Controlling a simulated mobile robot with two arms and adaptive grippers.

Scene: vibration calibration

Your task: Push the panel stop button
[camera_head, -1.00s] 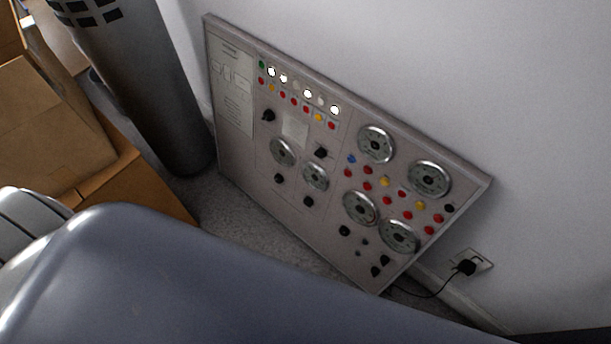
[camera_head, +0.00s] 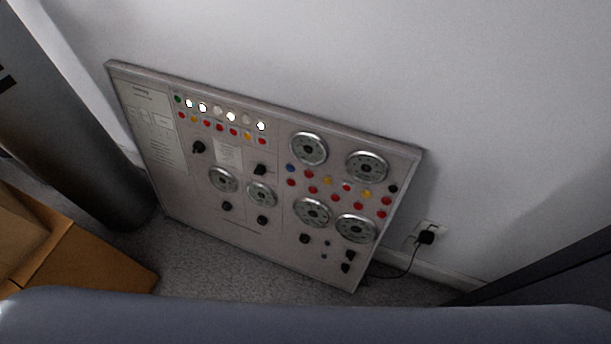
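The control panel (camera_head: 250,245) leans against the wall, its lower edge on the carpet. It has a row of small buttons at the upper left, several of them red, such as one red button (camera_head: 262,141), and lit white lamps (camera_head: 231,117) above them. A green button (camera_head: 178,99) sits at the row's left end. More red buttons, such as one red button (camera_head: 386,201), sit among the round dials (camera_head: 309,149) on the right. I cannot read which one is the stop button. Neither gripper is in view.
A dark cylinder (camera_head: 85,130) stands left of the panel, with cardboard boxes (camera_head: 75,265) in front of it. A plug in a wall socket (camera_head: 428,233) and its black cable are right of the panel. A dark edge (camera_head: 540,275) is at the far right. Some carpet is clear below the panel.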

